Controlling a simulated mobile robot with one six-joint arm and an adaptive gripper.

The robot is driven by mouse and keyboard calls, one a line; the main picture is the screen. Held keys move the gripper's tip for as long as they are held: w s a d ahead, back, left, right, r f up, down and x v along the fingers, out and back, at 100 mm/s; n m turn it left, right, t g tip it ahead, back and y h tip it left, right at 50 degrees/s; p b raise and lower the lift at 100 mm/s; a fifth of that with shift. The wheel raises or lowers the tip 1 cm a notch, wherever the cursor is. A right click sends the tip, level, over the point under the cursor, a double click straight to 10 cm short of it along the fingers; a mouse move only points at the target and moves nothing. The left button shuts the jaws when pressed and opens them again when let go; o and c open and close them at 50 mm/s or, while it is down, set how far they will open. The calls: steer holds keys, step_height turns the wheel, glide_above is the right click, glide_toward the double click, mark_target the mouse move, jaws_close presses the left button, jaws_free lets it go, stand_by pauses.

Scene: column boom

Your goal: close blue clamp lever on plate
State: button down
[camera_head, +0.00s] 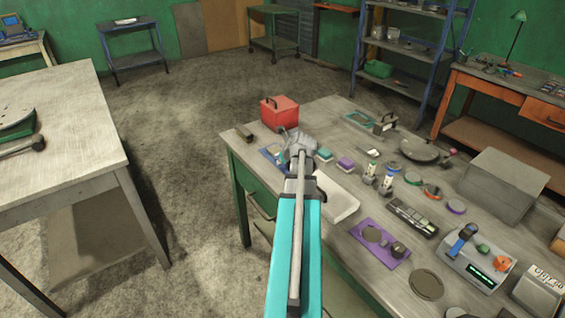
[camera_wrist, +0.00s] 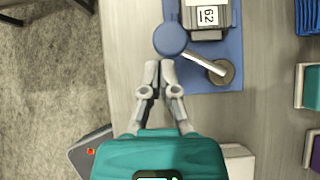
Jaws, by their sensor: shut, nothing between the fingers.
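The blue plate (camera_wrist: 234,50) lies on the workbench in the wrist view. The clamp lever is a metal rod with a round blue knob (camera_wrist: 170,38), running down-right to a round metal pivot (camera_wrist: 222,73) on the plate. A grey block (camera_wrist: 208,32) marked 62 sits at the plate's top. My gripper (camera_wrist: 159,68) is shut and empty, its fingertips just below the knob in the picture; I cannot tell whether they touch it. In the head view the plate (camera_head: 268,153) shows left of my gripper (camera_head: 297,135), and my arm hides most of the clamp.
A red box (camera_head: 279,111) stands behind the plate. Teal and purple blocks (camera_head: 346,164) lie to the right, with bottles, a purple mat (camera_head: 379,244) and a control box (camera_head: 478,262) further along. A dark box (camera_wrist: 90,152) with a red dot shows lower left in the wrist view.

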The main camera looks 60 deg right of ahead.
steer(key=shift+w+d, duration=0.1)
steer(key=shift+w, duration=0.05)
stand_by(0.5)
steer(key=shift+s+a+r, duration=0.1)
steer(key=shift+s+a, duration=0.4)
steer(key=shift+s, duration=0.1)
steer(key=s+a+r+p, duration=0.2)
steer(key=s, duration=0.1)
steer(key=a+p+v, duration=0.1)
steer(key=p+v, duration=0.5)
steer(key=v, duration=0.2)
steer(key=shift+w, duration=0.25)
steer(key=shift+a, duration=0.1)
stand_by(0.4)
